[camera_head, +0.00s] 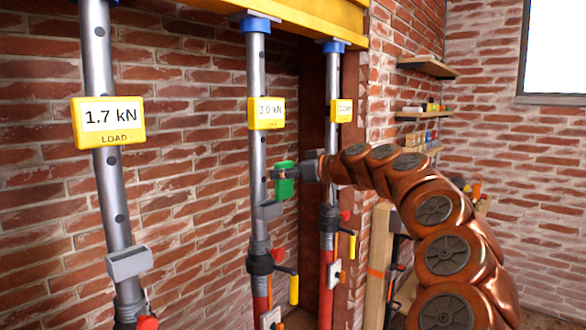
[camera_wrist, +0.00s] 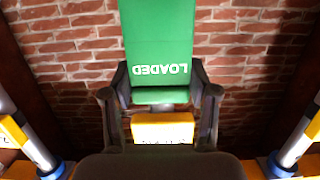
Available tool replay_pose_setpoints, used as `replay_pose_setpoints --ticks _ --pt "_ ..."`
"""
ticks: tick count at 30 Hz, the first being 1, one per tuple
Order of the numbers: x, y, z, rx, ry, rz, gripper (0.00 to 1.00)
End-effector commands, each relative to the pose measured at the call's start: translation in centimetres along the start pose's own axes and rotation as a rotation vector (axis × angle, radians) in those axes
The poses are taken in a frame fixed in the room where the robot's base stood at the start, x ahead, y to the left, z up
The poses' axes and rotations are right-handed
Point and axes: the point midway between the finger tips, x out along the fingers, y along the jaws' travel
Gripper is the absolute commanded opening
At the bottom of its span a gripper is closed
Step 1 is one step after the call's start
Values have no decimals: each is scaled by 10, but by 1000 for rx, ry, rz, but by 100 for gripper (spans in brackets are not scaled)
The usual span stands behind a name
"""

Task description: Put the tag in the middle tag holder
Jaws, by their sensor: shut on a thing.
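The green tag (camera_head: 285,182) is held in my gripper (camera_head: 293,173), beside the middle prop. In the wrist view the green tag (camera_wrist: 158,40) reads "LOADED" upside down, with a finger of my gripper (camera_wrist: 160,88) on each side. The middle tag holder (camera_head: 268,210) is a grey bracket on the middle prop (camera_head: 256,160). The tag appears a little above and right of this holder; whether they touch cannot be told. Part of the tag is hidden by the fingers in the head view.
The left prop carries a grey holder (camera_head: 129,262) and a 1.7 kN display (camera_head: 108,121). The middle display (camera_head: 266,113) is above the tag. A yellow beam (camera_head: 295,14) spans the top. Shelves (camera_head: 428,67) are at the right.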

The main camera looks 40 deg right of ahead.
Motion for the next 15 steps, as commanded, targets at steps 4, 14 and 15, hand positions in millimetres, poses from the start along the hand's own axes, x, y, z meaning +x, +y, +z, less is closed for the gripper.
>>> replay_pose_setpoints --ticks 4,14,15 --pt "12 0 -4 -1 0 1 27" --pt "37 0 -9 -1 0 -1 27" --pt "40 0 -9 -1 0 -1 27"
